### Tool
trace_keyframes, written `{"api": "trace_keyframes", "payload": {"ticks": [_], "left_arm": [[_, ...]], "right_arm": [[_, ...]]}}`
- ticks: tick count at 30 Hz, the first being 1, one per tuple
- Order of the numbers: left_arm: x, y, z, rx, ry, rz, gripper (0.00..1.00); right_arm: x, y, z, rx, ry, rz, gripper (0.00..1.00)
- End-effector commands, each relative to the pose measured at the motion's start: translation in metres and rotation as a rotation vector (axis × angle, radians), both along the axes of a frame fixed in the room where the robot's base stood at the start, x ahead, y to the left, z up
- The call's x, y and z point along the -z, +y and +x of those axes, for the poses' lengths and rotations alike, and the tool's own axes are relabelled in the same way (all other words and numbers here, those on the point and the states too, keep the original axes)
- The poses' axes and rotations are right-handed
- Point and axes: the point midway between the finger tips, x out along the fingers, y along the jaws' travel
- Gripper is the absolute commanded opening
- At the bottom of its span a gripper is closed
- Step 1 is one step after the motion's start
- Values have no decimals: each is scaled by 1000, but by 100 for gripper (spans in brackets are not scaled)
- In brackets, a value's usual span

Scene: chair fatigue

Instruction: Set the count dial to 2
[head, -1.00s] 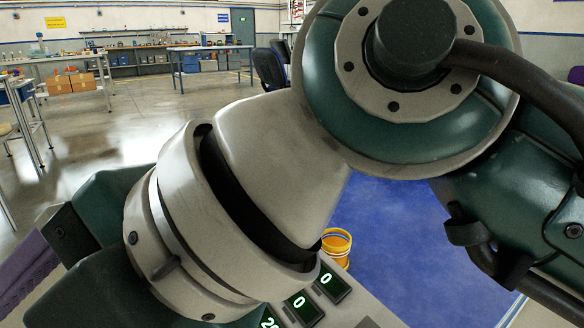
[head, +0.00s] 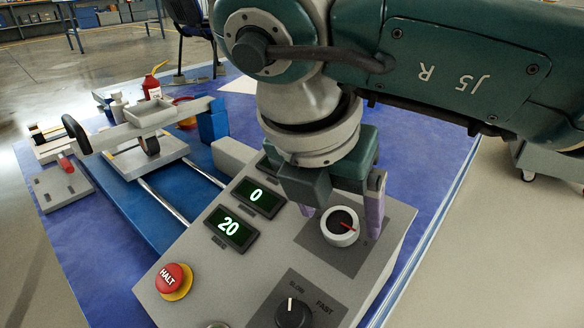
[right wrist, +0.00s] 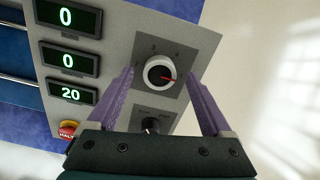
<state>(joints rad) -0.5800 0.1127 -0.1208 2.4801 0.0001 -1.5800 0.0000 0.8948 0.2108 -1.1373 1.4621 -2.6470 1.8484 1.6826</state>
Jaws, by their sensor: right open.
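The count dial (head: 341,228) is a round white-rimmed knob with a dark face and a red pointer, on a grey control panel (head: 185,262). My right gripper (head: 341,212) is open, pointing down over the panel. Its purple fingers show on either side of the dial, apart from it; in the right wrist view the dial lies between the fingertips (right wrist: 160,77). My left gripper is out of view.
Digital displays read 0 (right wrist: 67,16), 0 (right wrist: 68,59) and 20 (right wrist: 71,94). A red HALT button (head: 173,279) and a black SLOW–FAST knob (head: 294,313) are on the panel. A test rig (head: 150,165) stands behind left on the blue mat.

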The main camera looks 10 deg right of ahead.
Motion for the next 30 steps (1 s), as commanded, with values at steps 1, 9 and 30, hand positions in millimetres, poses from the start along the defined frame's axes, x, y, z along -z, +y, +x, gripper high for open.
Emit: {"api": "trace_keyframes", "payload": {"ticks": [1, 9, 30], "left_arm": [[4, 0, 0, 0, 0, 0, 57], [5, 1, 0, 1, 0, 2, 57], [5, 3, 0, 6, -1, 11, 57]], "right_arm": [[7, -2, 1, 1, 0, 0, 84], [10, -4, 3, 0, 1, 1, 84], [10, -3, 3, 0, 0, 1, 15]]}}
